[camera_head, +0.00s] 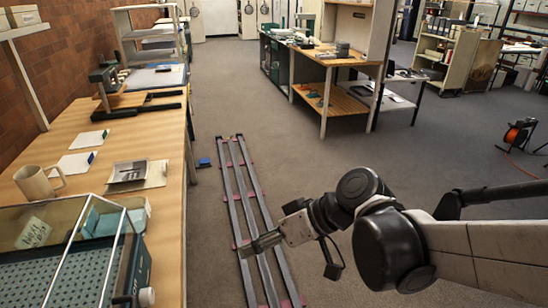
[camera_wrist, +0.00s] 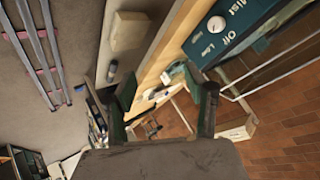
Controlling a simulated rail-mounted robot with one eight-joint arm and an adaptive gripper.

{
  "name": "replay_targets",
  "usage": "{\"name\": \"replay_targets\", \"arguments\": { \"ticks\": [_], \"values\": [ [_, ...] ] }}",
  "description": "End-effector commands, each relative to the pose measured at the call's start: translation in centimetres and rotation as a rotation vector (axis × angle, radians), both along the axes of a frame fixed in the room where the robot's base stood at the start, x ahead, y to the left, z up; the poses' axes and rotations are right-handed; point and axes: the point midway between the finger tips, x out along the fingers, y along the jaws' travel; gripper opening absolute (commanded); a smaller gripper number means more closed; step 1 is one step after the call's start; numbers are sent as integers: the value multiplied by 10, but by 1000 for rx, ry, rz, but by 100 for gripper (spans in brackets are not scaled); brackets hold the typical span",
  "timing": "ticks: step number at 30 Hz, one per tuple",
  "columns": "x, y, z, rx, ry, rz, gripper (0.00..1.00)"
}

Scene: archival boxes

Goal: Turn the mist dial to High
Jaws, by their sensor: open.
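The mist dial (camera_wrist: 216,24) is a small white round knob on a dark teal panel (camera_wrist: 262,32) lettered "Mist", "Off" and "Low". In the head view the white knob (camera_head: 147,296) sits on the front of a clear-lidded chamber (camera_head: 122,268) at the bottom left. My gripper (camera_head: 262,243) is over the floor rails, right of the bench and well apart from the dial. In the wrist view my gripper (camera_wrist: 160,105) has its two fingers apart with nothing held; the dial is above the right finger.
The wooden bench (camera_head: 172,222) runs along the left, holding a mug (camera_head: 36,184), a photo (camera_head: 128,171) and white cards (camera_head: 76,163). Floor rails (camera_head: 240,200) lie beside it. A workbench (camera_head: 340,100) stands farther back. The floor between the benches is mostly clear.

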Motion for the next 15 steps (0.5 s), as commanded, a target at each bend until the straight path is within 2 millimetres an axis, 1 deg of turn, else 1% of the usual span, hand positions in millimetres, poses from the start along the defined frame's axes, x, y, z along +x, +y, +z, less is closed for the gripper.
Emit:
{"name": "replay_targets", "arguments": {
  "ticks": [1, 15],
  "values": [
    [-1, -5, 7, -19, 5, -22, 49],
    [-6, -54, 41, -182, 47, -249, 49]
  ]
}}
